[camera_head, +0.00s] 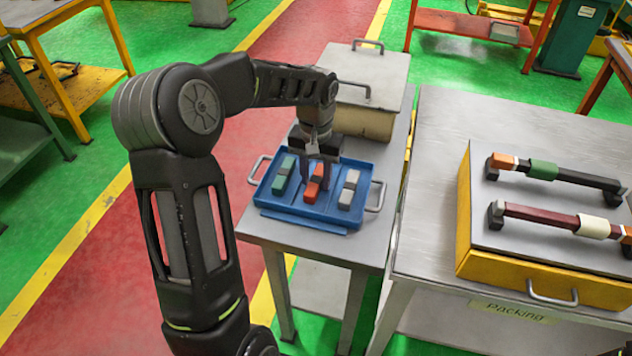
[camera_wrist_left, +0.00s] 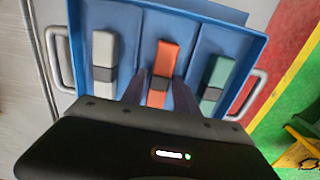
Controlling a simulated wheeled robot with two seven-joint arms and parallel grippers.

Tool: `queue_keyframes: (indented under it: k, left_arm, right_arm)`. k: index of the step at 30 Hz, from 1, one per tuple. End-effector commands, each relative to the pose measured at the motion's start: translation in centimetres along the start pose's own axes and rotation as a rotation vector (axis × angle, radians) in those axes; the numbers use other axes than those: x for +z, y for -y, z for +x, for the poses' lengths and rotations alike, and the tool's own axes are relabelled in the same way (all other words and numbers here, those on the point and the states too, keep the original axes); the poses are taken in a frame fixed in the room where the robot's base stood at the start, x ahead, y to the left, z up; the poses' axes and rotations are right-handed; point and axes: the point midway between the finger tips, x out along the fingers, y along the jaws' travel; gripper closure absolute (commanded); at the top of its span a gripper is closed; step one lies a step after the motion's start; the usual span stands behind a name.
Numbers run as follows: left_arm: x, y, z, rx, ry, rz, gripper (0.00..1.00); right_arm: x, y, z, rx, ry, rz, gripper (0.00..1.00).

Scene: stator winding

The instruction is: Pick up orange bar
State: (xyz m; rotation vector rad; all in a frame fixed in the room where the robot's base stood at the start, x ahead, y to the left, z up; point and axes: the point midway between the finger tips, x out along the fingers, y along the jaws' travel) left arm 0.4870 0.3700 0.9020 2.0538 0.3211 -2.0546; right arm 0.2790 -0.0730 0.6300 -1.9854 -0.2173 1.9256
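The orange bar (camera_head: 313,186) lies in the middle compartment of a blue tray (camera_head: 302,215), with a dark band around its middle. It also shows in the left wrist view (camera_wrist_left: 164,62). My left gripper (camera_head: 318,172) points down over it from above. In the left wrist view its two dark fingers (camera_wrist_left: 160,93) stand apart, one on each side of the orange bar, with gaps between them and the bar. I cannot tell exactly how far the fingertips reach down.
A green bar (camera_head: 284,174) and a white bar (camera_head: 349,190) lie in the tray's outer compartments. A lidded beige box (camera_head: 365,112) stands behind the tray. To the right, a yellow-sided case (camera_head: 500,277) with assembled bars sits on a grey table (camera_head: 440,130).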

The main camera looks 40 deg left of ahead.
Motion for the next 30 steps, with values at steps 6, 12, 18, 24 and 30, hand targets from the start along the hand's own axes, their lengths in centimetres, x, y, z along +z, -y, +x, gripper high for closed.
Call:
queue_keyframes:
  k: [6, 12, 18, 24, 30]
  left_arm:
    - [-0.01, 0.01, -0.03, 0.000, 0.000, 0.000, 0.64]
    - [-0.01, 0.01, -0.04, 0.000, 0.000, 0.000, 0.73]
    - [-0.01, 0.01, -0.05, 0.000, -0.001, 0.000, 0.90]
    - [-0.01, 0.02, -0.05, 0.000, 0.000, 0.000, 1.00]
    - [-0.01, 0.02, -0.05, 0.000, 0.000, 0.000, 1.00]
  right_arm:
    - [0.00, 0.00, 0.00, 0.000, 0.000, 0.000, 0.64]
    - [0.00, 0.00, 0.00, 0.000, 0.000, 0.000, 0.64]
    - [0.00, 0.00, 0.00, 0.000, 0.000, 0.000, 0.64]
    - [0.00, 0.00, 0.00, 0.000, 0.000, 0.000, 0.64]
    - [0.00, 0.00, 0.00, 0.000, 0.000, 0.000, 0.64]
